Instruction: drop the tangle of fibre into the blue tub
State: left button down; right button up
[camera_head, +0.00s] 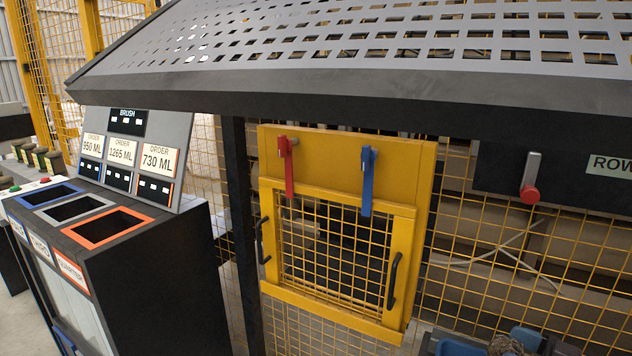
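At the bottom edge, right of centre, a blue object (457,347) shows only its top. It may be the blue tub, but the frame cuts it off. Beside it on the right is a brown, rough clump (506,346), also cut off. It may be the tangle of fibre; I cannot tell whether it lies in something or is held. Neither of my grippers is in view.
A yellow mesh gate (340,240) with two dark handles and red and blue latches stands ahead. A perforated grey canopy (350,50) overhangs it. At left, a black cabinet (160,270) has blue-, grey- and orange-rimmed openings. A red-knobbed lever (530,180) hangs at right.

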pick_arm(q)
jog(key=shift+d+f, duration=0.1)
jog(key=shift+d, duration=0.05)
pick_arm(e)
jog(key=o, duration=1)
pick_arm(q)
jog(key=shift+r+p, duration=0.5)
jog(key=shift+p, duration=0.1)
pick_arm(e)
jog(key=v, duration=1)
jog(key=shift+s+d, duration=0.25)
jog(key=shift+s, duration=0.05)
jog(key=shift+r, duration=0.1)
pick_arm(q)
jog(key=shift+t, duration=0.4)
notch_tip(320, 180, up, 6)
jog(key=p, duration=0.6)
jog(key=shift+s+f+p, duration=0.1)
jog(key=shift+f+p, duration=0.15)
jog(key=shift+p, duration=0.1)
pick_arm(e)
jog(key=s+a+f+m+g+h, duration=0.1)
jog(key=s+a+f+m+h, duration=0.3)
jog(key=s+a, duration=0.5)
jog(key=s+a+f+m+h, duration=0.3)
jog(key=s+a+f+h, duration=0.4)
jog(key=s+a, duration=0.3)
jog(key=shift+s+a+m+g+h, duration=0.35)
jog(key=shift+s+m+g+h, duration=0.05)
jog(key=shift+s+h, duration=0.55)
